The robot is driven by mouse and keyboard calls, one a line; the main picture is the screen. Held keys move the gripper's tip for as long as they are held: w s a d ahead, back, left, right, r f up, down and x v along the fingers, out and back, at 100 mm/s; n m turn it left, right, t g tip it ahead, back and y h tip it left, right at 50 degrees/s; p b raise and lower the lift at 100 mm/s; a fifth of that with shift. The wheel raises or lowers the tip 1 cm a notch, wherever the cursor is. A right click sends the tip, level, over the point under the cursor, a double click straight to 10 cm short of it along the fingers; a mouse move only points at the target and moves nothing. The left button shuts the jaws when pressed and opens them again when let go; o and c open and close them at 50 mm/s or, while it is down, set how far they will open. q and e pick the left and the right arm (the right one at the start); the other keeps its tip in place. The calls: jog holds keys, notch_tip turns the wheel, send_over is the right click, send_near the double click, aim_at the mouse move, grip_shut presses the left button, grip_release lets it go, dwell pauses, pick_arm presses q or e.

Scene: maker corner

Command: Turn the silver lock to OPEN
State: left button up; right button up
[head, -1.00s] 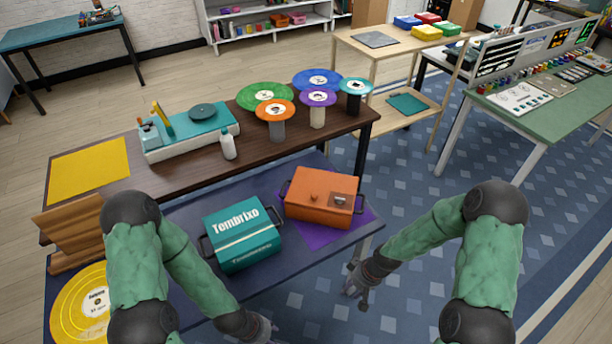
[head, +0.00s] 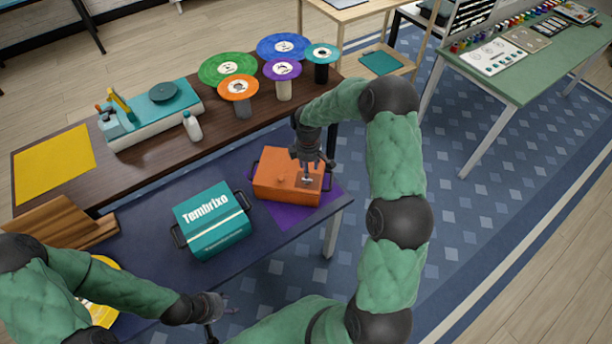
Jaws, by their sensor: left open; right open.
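The orange box (head: 268,176) stands on a purple mat (head: 277,212) on the dark blue lower table. A small silver patch (head: 309,181) on the right part of its lid looks like the lock. My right gripper (head: 310,170) points down right over this patch, open, and hides most of it. I cannot tell whether the fingers touch it, or how the lock is turned. My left gripper (head: 229,310) is open and empty, low near the table's front edge, away from the box.
A teal case labelled Tembrixo (head: 212,240) stands left of the orange box. Behind, a brown table (head: 160,150) holds a turntable (head: 150,115), a white bottle (head: 193,127) and several coloured discs on stands. My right arm crosses over open floor.

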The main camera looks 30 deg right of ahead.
aim_at(307, 181)
notch_tip(307, 181, down, 6)
jog(key=shift+r+b, duration=0.15)
jog(key=shift+b, duration=0.25)
grip_shut()
